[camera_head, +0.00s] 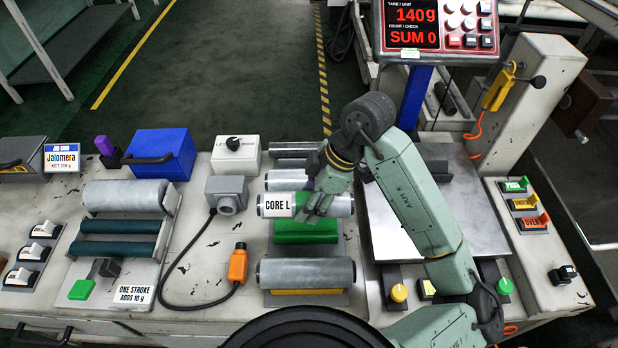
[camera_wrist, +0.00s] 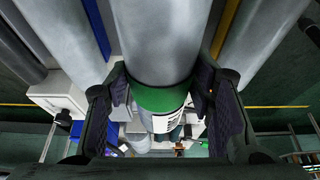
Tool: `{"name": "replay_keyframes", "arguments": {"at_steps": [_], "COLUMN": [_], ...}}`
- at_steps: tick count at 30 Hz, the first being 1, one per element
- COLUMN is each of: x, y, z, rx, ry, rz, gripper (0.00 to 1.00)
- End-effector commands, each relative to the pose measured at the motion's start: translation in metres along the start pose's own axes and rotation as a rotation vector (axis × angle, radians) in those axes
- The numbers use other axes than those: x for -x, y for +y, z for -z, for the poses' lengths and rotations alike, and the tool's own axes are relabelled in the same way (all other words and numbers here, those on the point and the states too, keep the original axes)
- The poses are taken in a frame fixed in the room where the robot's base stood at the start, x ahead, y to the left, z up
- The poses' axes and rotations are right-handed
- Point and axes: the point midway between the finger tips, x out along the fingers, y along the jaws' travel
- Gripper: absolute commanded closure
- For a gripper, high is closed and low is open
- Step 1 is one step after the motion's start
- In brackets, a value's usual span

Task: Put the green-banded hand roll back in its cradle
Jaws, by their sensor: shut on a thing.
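The hand roll (camera_head: 278,204) is a grey cylinder with a white "CORE L" label, lying roughly level in the head view. Its green band (camera_wrist: 162,98) shows between my fingers in the wrist view. My gripper (camera_head: 322,205) is shut on the roll near its right part, and its fingers (camera_wrist: 165,105) flank the band. The green cradle (camera_head: 306,232) shows just in front of and below the roll, with its green face uncovered. I cannot tell how high the roll is above it.
A grey roll (camera_head: 305,272) rests on a yellow-marked cradle (camera_head: 306,298) in front. Another grey roll (camera_head: 282,180) lies behind. A grey connector box (camera_head: 226,194) and an orange plug (camera_head: 237,264) are at left. A metal plate (camera_head: 400,225) lies at right.

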Motion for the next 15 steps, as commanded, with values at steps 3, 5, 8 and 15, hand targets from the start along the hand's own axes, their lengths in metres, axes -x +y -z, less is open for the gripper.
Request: {"name": "replay_keyframes", "arguments": {"at_steps": [3,5,8,15], "x": [-0.003,-0.005,-0.013,-0.039], "y": [0.0,0.0,0.0,-0.001], "z": [-0.001,-0.002,-0.005,-0.016], "rx": [0.0,0.0,0.0,-0.001], "ry": [0.001,0.001,0.001,0.002], "rz": [0.0,0.0,0.0,0.0], "gripper": [0.96,0.96,0.96,0.96]}}
